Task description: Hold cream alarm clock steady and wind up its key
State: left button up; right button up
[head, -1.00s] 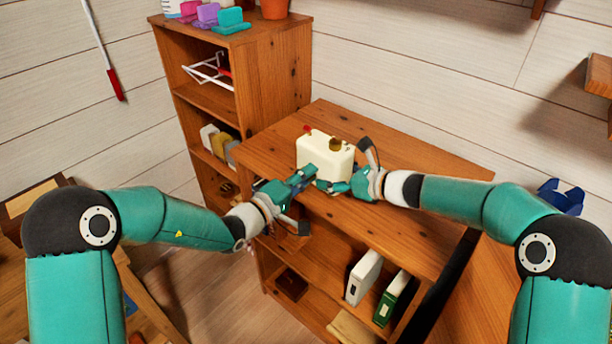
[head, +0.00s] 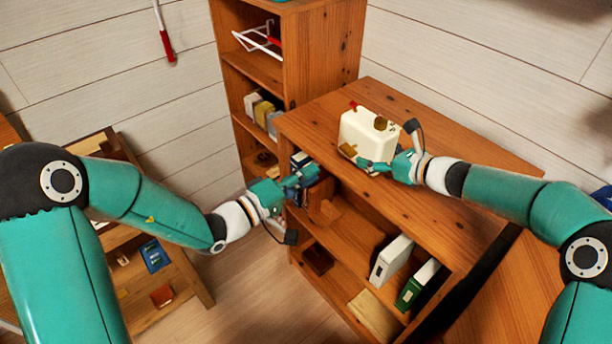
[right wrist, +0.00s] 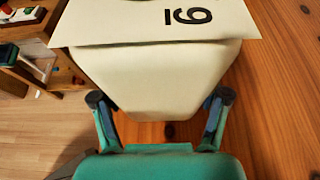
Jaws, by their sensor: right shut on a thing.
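The cream alarm clock (head: 362,130) stands upright on the wooden table top (head: 440,180), with a small red part and a brown-gold knob on top. A brass-brown piece (head: 347,150), which looks like the key, sticks out low on its side toward me. My right gripper (head: 375,164) is shut on the clock from its near side. In the right wrist view the clock's pale body (right wrist: 155,75) sits between the two fingers, below a plate with black digits. My left gripper (head: 307,174) is apart from the clock, left of it by the table's edge. Its finger gap is unclear.
A tall wooden bookcase (head: 310,60) stands behind and left of the table. White and green binders (head: 392,258) stand on the shelf below the table top. The table top right of the clock is bare, apart from my right arm above it.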

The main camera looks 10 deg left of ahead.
jog(key=shift+f, duration=0.15)
jog(key=o, duration=1.6)
jog(key=shift+c, duration=0.2)
